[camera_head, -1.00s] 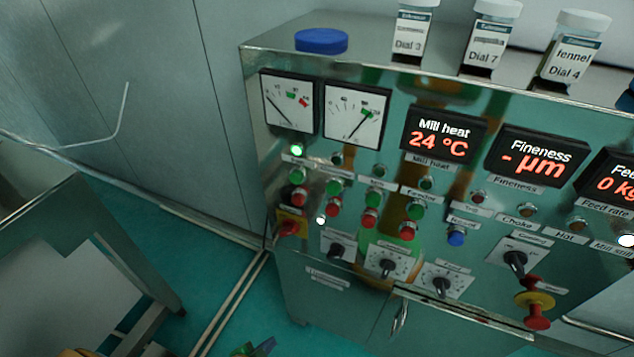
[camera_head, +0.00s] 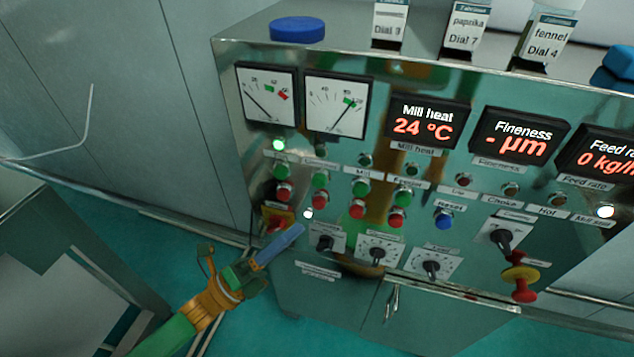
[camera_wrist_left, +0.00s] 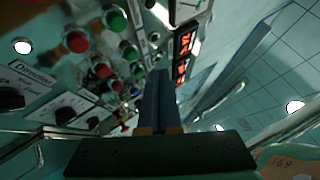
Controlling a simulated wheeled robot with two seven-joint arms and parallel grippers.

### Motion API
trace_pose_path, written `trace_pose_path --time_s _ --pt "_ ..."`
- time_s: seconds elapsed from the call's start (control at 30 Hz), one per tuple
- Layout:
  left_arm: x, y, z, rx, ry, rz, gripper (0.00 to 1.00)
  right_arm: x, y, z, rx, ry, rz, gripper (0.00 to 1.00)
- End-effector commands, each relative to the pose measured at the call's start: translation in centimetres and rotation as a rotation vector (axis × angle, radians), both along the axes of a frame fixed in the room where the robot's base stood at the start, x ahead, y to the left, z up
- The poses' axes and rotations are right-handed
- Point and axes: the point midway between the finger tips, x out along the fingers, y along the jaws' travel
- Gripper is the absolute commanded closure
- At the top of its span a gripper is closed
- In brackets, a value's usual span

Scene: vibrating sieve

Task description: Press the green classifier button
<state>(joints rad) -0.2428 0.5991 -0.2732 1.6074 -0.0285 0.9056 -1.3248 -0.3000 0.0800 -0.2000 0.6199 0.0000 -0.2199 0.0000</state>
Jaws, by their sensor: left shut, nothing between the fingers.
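The panel carries a row of green buttons over red ones. The green button (camera_head: 320,180) in the second column from the left stands above a red one; the label over it is too blurred to read surely, so I cannot confirm it is the classifier's. My left gripper (camera_head: 298,230) is shut and empty, its blue fingers pointing up and right, below the button columns and near the red-and-yellow switch. In the left wrist view its shut fingers (camera_wrist_left: 157,75) point up the picture, with red and green buttons (camera_wrist_left: 116,18) to the left. My right gripper is out of view.
A lit green lamp (camera_head: 278,144) sits above the first column. Dial knobs (camera_head: 377,254) lie just below the buttons, and a red emergency stop (camera_head: 523,289) sticks out at right. Jars (camera_head: 465,28) and a blue lid (camera_head: 298,29) stand on the cabinet top.

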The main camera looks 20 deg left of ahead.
Motion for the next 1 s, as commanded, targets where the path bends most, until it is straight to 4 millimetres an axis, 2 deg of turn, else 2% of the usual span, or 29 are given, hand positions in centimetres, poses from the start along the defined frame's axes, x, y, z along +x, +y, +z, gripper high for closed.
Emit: trace_pose_path --time_s 0.3,0.43,0.8,1.0 --pt "-0.1 -0.1 0.2 0.002 -0.009 -0.002 1.0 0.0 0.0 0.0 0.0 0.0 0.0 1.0" --pt "0.6 -0.1 0.0 0.001 -0.01 -0.002 1.0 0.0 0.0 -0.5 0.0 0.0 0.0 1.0" --pt "5.9 -0.2 -0.3 0.002 -0.01 -0.001 1.0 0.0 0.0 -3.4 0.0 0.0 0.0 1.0" --pt "8.0 -0.3 -0.2 0.002 -0.009 -0.002 1.0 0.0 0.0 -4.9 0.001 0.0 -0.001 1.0"
